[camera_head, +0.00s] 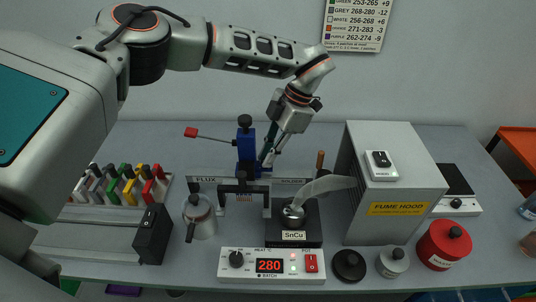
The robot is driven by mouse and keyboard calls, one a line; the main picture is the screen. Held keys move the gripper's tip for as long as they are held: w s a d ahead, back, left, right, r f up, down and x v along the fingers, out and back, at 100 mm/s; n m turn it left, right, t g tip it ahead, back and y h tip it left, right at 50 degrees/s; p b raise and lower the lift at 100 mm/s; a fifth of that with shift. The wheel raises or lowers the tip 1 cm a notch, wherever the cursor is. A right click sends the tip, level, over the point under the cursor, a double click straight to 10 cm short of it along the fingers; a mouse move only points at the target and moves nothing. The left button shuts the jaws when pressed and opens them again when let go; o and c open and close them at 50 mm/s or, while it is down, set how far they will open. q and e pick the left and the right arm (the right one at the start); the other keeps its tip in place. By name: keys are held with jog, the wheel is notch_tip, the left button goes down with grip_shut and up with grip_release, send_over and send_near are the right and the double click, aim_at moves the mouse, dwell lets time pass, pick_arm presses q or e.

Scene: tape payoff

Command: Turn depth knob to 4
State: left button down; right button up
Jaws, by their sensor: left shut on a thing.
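A blue stand (246,150) with a black knob (244,121) on top rises behind the rail marked FLUX. A rod with a red end (190,132) reaches out from it to the left. My left gripper (267,157) points down at the right side of this stand, its fingers shut around a small part there. That part, which I take for the depth knob, is hidden by the fingers, and no scale marks are readable. My right gripper is out of view.
A SnCu pot (293,215) and a control box (271,266) reading 280 stand in front. The grey fume hood (395,190) is at right, near a red waste can (444,245). A metal pot (199,215) and coloured-handled rack (120,187) are at left.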

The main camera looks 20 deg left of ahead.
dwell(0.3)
pick_arm(q)
jog(key=c, duration=2)
grip_release()
jog(key=shift+c, duration=0.2)
jog(key=v, duration=1.2)
